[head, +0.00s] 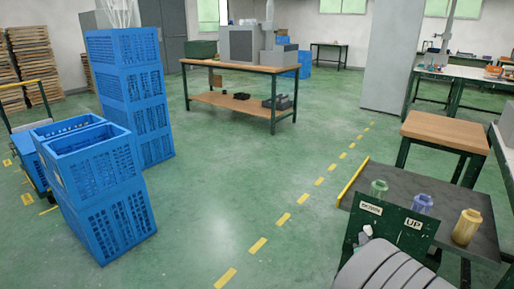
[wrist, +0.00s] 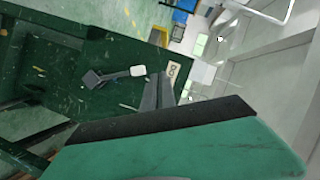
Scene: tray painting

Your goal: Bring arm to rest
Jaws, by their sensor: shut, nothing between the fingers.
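My gripper (wrist: 158,92) shows in the wrist view as two dark grey fingers close together, with nothing between them. Behind them is a dark green panel (wrist: 60,60) with a pale label and a small grey lever-like part. A green surface with a black edge (wrist: 170,150) fills the bottom of that view, very close; I cannot tell what it is. In the head view, my grey ribbed arm is at the bottom right, in front of a green panel (head: 415,243) with white labels, one reading "UP". My fingers cannot be made out there.
A wooden-topped table (head: 447,132) stands behind. Blue crates (head: 105,205) stand at left. The green floor in the middle is clear.

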